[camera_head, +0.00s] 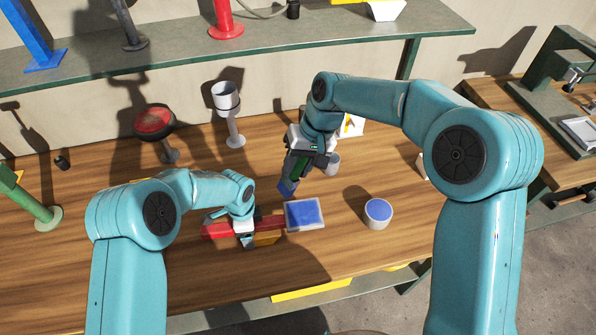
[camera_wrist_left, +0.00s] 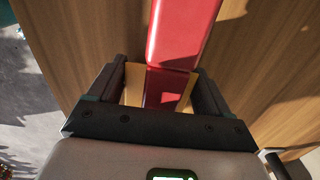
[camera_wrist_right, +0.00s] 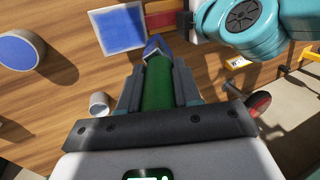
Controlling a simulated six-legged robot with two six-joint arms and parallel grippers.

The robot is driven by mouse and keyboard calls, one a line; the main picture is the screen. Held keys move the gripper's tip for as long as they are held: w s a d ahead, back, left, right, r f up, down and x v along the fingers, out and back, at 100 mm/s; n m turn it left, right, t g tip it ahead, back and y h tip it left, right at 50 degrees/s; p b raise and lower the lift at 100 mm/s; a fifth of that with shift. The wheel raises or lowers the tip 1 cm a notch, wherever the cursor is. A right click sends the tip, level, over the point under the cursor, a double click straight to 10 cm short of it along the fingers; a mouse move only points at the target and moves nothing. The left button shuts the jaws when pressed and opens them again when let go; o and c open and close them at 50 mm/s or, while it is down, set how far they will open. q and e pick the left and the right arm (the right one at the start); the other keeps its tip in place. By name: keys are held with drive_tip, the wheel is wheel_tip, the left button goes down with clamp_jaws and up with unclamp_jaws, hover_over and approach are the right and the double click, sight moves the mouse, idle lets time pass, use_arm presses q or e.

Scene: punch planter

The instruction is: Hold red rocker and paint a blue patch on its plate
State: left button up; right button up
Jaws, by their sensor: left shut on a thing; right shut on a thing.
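The red rocker (camera_head: 217,230) is a bar above the bench, with a pale square plate (camera_head: 305,214) at its right end. A blue patch covers most of the plate, leaving a pale border. My left gripper (camera_head: 244,236) is shut on the red bar, which also shows between its fingers in the left wrist view (camera_wrist_left: 180,40). My right gripper (camera_head: 300,172) is shut on a green-handled brush (camera_wrist_right: 158,82), whose blue tip (camera_head: 287,188) is up and left of the plate. The tip appears apart from the plate. A round pot with blue paint (camera_head: 378,211) stands right of the plate.
A small grey cup (camera_head: 332,164) stands behind the brush. A red-topped stand (camera_head: 154,122) and a white cup on a stand (camera_head: 228,100) are at the back. Bare bench (camera_head: 345,250) lies in front of the pot.

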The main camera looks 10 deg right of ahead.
use_arm(q)
drive_tip(key=o, duration=1.3)
wheel_tip(320, 180, up, 12)
